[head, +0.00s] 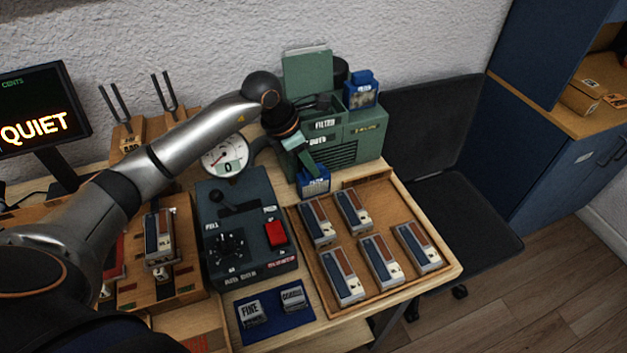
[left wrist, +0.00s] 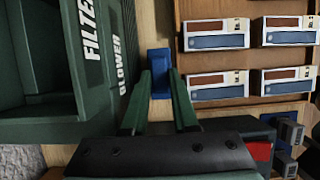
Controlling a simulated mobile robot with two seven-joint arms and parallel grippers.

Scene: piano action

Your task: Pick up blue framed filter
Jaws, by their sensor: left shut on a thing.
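A blue framed filter (head: 314,184) with a white label is at the tips of my left gripper (head: 310,166), at the front of the green filter blower. My left gripper points down and is shut on this filter. In the left wrist view the blue frame (left wrist: 158,56) shows between and beyond the green fingertips (left wrist: 161,76), beside the blower. I cannot tell whether the filter touches the table. A second blue framed piece (head: 362,93) with a pale panel stands upright on top of the green blower (head: 354,142). My right gripper is not in view.
A wooden tray (head: 328,303) with several boxed pieces lies right of the filter. A dark control box (head: 222,187) with a red switch and a round dial gauge (head: 224,157) stand to the left. A blue mat (head: 272,321) with two small blocks lies in front.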

